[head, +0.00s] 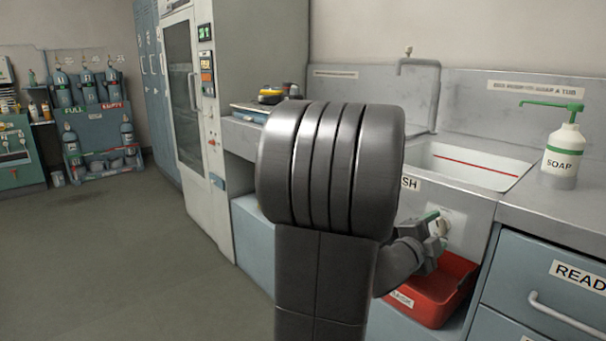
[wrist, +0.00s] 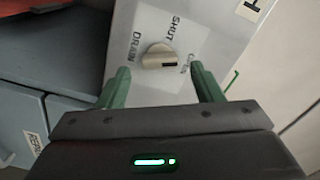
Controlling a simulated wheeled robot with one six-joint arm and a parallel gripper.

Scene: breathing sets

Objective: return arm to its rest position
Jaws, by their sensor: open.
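My gripper (head: 436,228) is in front of the sink cabinet, low and to the right of my arm in the head view. In the wrist view its two green fingers (wrist: 160,88) are spread apart with nothing between them. A metal drain knob (wrist: 159,56) on a plate marked SHUT and DRAIN lies just beyond the fingertips. The knob's pointer is turned to the right in the wrist view. I cannot tell whether a finger touches the plate. My arm hides the middle of the head view.
A sink basin (head: 470,167) with a red line is above the gripper. A red bin (head: 440,291) is just below it. A soap bottle (head: 563,150) stands on the right counter, above a drawer (head: 548,285). Open floor (head: 130,260) lies to the left.

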